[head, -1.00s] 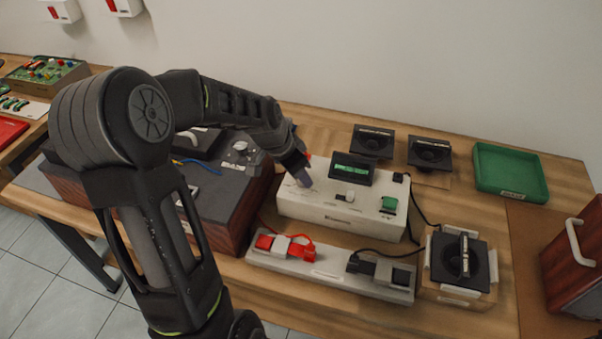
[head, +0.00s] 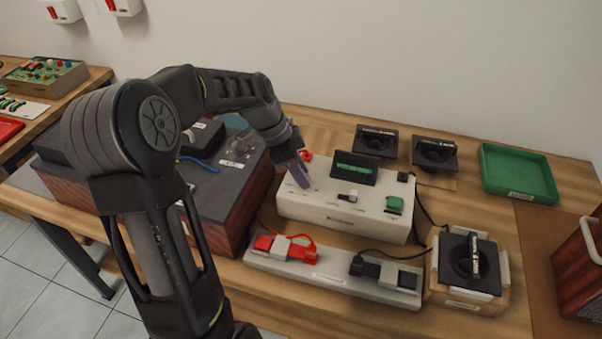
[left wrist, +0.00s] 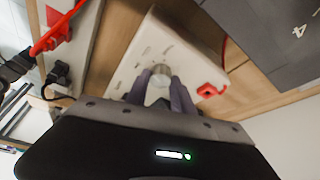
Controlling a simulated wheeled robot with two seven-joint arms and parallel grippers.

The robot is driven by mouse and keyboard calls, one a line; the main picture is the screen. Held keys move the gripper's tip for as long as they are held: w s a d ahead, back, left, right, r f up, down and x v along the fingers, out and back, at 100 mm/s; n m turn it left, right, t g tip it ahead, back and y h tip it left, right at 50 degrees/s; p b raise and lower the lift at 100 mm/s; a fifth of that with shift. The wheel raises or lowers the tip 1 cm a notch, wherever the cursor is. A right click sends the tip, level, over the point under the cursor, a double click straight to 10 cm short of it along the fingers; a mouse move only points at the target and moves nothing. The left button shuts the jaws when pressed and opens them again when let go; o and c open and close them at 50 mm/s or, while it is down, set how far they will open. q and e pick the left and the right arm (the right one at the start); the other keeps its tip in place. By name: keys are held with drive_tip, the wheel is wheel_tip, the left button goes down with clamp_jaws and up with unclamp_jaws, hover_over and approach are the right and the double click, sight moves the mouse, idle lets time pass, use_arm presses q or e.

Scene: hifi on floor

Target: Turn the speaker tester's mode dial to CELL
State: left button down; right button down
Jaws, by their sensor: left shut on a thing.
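The speaker tester (head: 325,208) is a white box on the wooden bench with a small dark screen with green text (head: 355,168), a white switch (head: 348,195) and a green button (head: 394,204). My left gripper (head: 300,176) comes down onto the left end of its top. In the left wrist view my left gripper (left wrist: 160,92) has its two purple-grey fingers on either side of the round silver mode dial (left wrist: 160,78), shut on it. The dial's printed labels are too small to read, and its pointer cannot be made out. My right gripper is not in view.
A pale strip with red and black clips (head: 335,274) lies in front of the tester. A boxed speaker (head: 470,262) stands to the right, two black speakers (head: 375,141) and a green tray (head: 517,172) behind. A dark wooden hifi unit (head: 225,190) stands close on the left.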

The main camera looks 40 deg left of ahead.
sight(288, 184)
use_arm(q)
drive_tip(key=c, duration=1.1)
unclamp_jaws()
drive_tip(key=v, duration=0.7)
drive_tip(key=shift+s+a+r, duration=0.1)
drive_tip(key=shift+a+r, duration=0.05)
drive_tip(key=shift+r, duration=0.15)
drive_tip(key=shift+s, duration=0.1)
